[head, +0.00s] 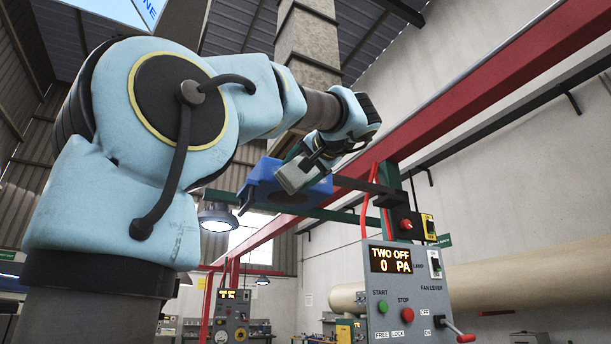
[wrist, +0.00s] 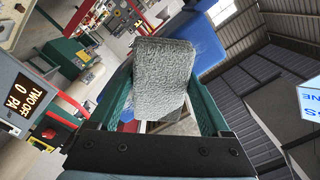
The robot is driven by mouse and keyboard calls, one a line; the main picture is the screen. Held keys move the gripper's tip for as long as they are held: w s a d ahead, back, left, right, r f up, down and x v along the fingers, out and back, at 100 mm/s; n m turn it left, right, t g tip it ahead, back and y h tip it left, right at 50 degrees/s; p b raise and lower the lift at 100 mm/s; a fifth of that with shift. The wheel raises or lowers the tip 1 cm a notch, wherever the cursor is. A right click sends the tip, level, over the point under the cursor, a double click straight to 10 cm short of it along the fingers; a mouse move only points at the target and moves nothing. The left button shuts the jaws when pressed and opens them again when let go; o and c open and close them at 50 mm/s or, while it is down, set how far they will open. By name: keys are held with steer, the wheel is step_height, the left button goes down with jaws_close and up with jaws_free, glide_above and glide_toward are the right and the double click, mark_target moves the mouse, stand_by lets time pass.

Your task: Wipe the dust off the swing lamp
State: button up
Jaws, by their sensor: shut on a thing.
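My gripper (head: 312,160) is at the end of my raised arm, near the middle of the head view. It is shut on a grey fuzzy pad (wrist: 163,80), gripped between two green fingers in the wrist view. The pad also shows in the head view (head: 296,175), in front of a blue housing (head: 262,185); I cannot tell whether they touch. The blue housing also shows behind the pad in the wrist view (wrist: 203,35). A round lamp (head: 218,217) with a pale face hangs left of and below the housing, apart from the pad. I cannot make out dust on it.
A grey control box (head: 405,300) reading "TWO OFF 0 PA" stands at lower right, with buttons and a red-handled lever (head: 462,335). A green bar (head: 340,215) runs beneath the housing. A red beam (head: 480,85) crosses the upper right. A second control box (head: 232,315) stands farther back.

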mark_target(315, 174)
steer(key=shift+s+a+b, duration=0.45)
steer(key=shift+a, duration=0.55)
steer(key=shift+s+a+b, duration=0.45)
steer(key=shift+s+a, duration=0.05)
steer(key=shift+a, duration=0.55)
steer(key=shift+s+a+b, duration=0.45)
steer(key=shift+a, duration=0.55)
steer(key=shift+f, duration=0.1)
steer(key=shift+d, duration=0.1)
steer(key=shift+w+d+p, duration=0.4)
steer(key=shift+w+d, duration=0.4)
steer(key=shift+d, duration=0.8)
steer(key=shift+w+d+p, duration=0.35)
steer(key=shift+w+d, duration=0.4)
steer(key=shift+d, duration=0.85)
steer(key=shift+w+d+p, duration=0.4)
steer(key=shift+w+d, duration=0.4)
steer(key=shift+d, duration=0.8)
steer(key=shift+w+d+p, duration=0.3)
steer(key=shift+d, duration=0.4)
steer(key=shift+w+d+p, duration=0.25)
steer(key=shift+w+d, duration=0.1)
steer(key=shift+d, duration=0.35)
steer(key=shift+w+d+p, duration=0.3)
steer(key=shift+d, duration=0.4)
steer(key=v, duration=0.6)
steer(key=shift+b, duration=0.3)
